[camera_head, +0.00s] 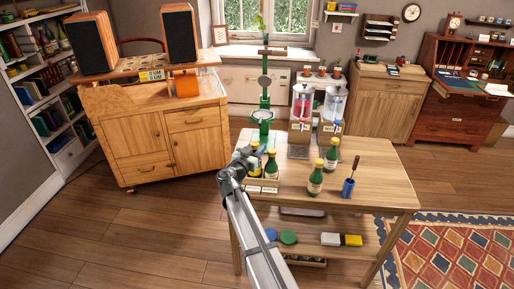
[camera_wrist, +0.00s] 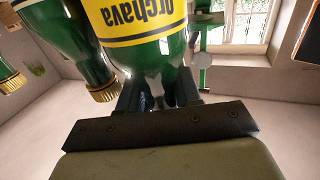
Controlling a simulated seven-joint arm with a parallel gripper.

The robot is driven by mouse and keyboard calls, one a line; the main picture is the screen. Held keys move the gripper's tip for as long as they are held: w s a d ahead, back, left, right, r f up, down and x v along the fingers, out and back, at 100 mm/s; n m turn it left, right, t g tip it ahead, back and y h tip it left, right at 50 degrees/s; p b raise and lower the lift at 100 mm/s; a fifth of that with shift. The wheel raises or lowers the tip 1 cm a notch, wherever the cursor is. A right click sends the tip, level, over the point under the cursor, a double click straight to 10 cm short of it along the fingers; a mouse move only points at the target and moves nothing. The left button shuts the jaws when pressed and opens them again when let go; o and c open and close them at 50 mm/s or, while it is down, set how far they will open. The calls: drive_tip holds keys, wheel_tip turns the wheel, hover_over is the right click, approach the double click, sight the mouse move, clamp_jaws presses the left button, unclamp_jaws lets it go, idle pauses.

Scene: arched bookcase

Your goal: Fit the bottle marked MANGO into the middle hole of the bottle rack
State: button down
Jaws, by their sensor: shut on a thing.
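The bottle rack (camera_head: 263,187) is a low wooden holder with pale labels on its front, at the left end of the wooden table. My gripper (camera_head: 248,157) is at the rack's left side; in the wrist view my gripper (camera_wrist: 160,95) is shut on the neck of a green bottle (camera_wrist: 150,50). Its yellow label shows part of an upside-down word, "Orchava"; MANGO is not readable. A second green bottle (camera_head: 271,165) stands in the rack; a gold-capped bottle (camera_wrist: 75,45) is beside the held one. The middle hole and the held bottle's base are hidden.
Two more green bottles (camera_head: 315,179) (camera_head: 331,155) stand on the table (camera_head: 365,180). A blue cup with a brush (camera_head: 348,187) is at the right. Two drink dispensers (camera_head: 302,115) (camera_head: 333,110) and a green stand (camera_head: 263,100) are behind the rack. The table's right end is clear.

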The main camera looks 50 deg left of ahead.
drive_tip(key=shift+f, duration=1.3)
drive_tip(key=c, duration=0.7)
unclamp_jaws()
drive_tip(key=shift+f, duration=0.1)
drive_tip(key=v, duration=1.3)
drive_tip(key=shift+s, duration=0.4)
drive_tip(key=shift+d, duration=0.15)
